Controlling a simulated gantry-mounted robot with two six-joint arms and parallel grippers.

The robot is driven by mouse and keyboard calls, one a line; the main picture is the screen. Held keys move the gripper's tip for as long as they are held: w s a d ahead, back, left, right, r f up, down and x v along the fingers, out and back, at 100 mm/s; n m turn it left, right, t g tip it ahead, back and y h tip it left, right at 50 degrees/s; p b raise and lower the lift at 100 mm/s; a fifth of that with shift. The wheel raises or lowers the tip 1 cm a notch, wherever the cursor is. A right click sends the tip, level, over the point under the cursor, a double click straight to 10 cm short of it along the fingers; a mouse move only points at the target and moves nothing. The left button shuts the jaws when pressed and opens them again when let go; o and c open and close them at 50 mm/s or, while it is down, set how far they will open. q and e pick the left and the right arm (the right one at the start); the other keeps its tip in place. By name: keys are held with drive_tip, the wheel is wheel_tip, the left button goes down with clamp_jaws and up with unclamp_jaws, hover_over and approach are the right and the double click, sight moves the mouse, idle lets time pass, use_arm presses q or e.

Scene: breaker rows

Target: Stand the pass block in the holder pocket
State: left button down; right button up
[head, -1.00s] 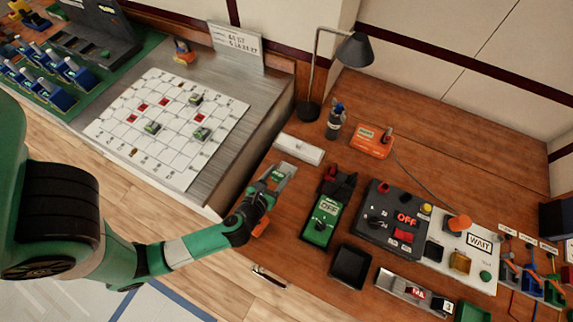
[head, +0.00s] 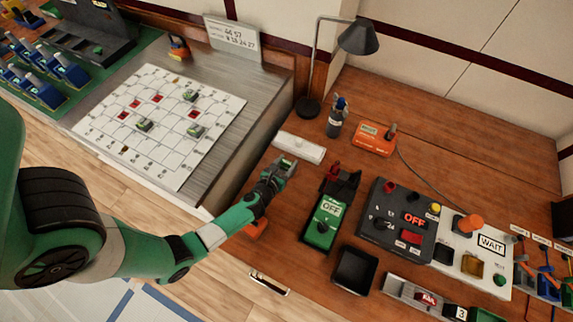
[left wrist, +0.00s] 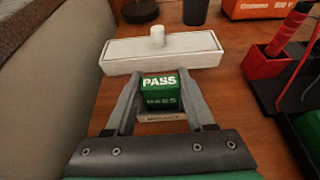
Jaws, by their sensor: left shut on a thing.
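The pass block (left wrist: 160,92) is green with white "PASS" lettering. It sits between the fingers of my left gripper (left wrist: 160,82), which is shut on it. In the head view my left gripper (head: 284,166) is at the left of the wooden desk, just in front of a white bar. A pale flat piece (left wrist: 160,117) shows beneath the block; I cannot tell whether they touch. A metal tray (head: 399,286) at the front of the desk holds a red piece with white lettering. I cannot tell for sure which thing has the holder pocket. My right gripper is out of view.
The white bar (head: 299,147) with a knob lies just beyond my gripper. A green "OFF" device (head: 322,222), an empty black tray (head: 355,267) and a dark control box (head: 398,222) stand to the right. A lamp (head: 308,106) and bottle (head: 336,120) stand behind.

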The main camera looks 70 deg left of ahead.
use_arm(q)
drive_tip(key=shift+c, duration=1.3)
unclamp_jaws()
drive_tip(key=shift+s+d+r, duration=0.1)
drive_tip(key=shift+r, duration=0.15)
drive_tip(key=p+v, duration=0.1)
drive_tip(key=v, duration=1)
drive_tip(key=shift+s+d, duration=0.25)
drive_tip(key=shift+r, duration=0.1)
